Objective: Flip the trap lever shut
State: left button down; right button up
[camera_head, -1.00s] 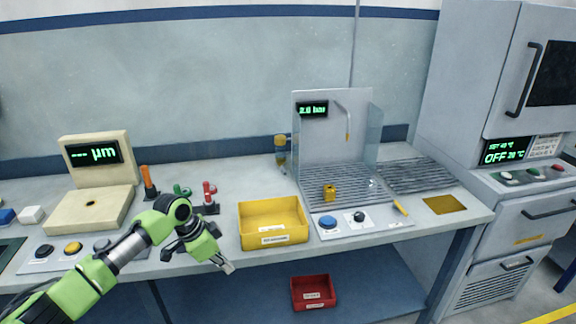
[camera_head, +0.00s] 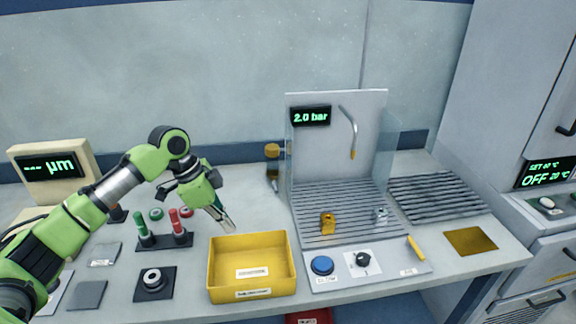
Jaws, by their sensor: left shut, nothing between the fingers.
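My left gripper (camera_head: 228,222) is shut and empty, pointing down and right above the back left part of the yellow bin (camera_head: 252,294). A small yellow lever (camera_head: 416,247) stands tilted at the right end of the panel in front of the booth, well right of my gripper. A trap-like fitting with a brass-yellow top (camera_head: 272,151) and a bowl below hangs at the booth's left side. I cannot tell which of these is the trap lever, as the labels are too small to read. My right gripper is not in view.
The booth (camera_head: 368,120) has clear side panels, a bent nozzle and a "2.0 bar" display. A yellow block (camera_head: 327,223) and a small metallic part (camera_head: 381,215) are on its slatted floor. A blue button (camera_head: 322,265) and black knob (camera_head: 362,259) sit before it. A red-and-green-handled rack (camera_head: 165,240) stands left.

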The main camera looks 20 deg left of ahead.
aim_at(275, 184)
jog(key=i, duration=1)
